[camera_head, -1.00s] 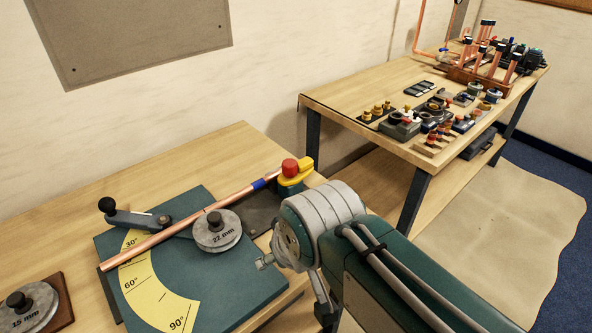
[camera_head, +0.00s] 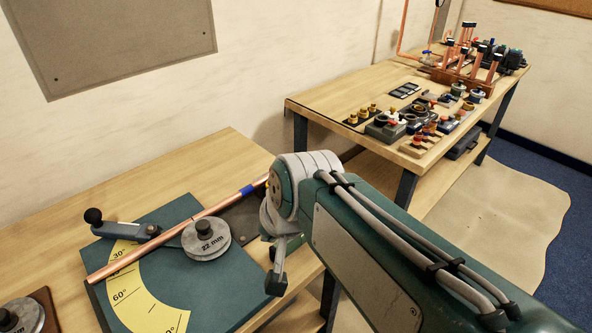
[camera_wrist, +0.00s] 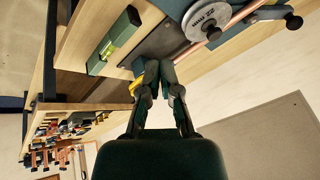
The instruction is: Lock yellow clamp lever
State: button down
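The yellow clamp lever (camera_wrist: 138,68) shows only as a small patch beside my gripper's left finger in the wrist view. The rest of it is hidden, and my arm covers the clamp in the head view. My gripper (camera_wrist: 160,64) has its fingertips drawn together right at the clamp, with nothing visible between them; contact with the lever cannot be told. The copper pipe (camera_head: 170,239) with a blue mark lies across the bender, past the 22 mm roller (camera_head: 206,239), and its clamp end runs behind my arm.
The bender's teal plate (camera_head: 228,281) and dark-handled lever (camera_head: 122,228) sit on the near bench (camera_head: 165,178). A green level (camera_wrist: 114,42) shows in the wrist view. A second bench (camera_head: 352,90) holds fittings and upright copper pipes.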

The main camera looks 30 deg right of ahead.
jog(key=w+d+f+m+t, duration=0.1)
jog(key=w+d+m, duration=0.4)
jog(key=d+m, duration=0.35)
jog(key=w+d+f+m, duration=0.1)
jog(key=w+d+m, duration=0.5)
jog(key=m, duration=0.4)
jog(key=w+d+f+m+t, duration=0.1)
jog(key=w+d+f+m, duration=0.15)
jog(key=d+m, duration=0.65)
jog(key=w+a+f, duration=0.1)
jog(key=w+f, duration=0.6)
jog(key=w, duration=0.3)
jog(key=shift+w+a+f+y, duration=0.15)
jog(key=shift+w+a+y, duration=0.25)
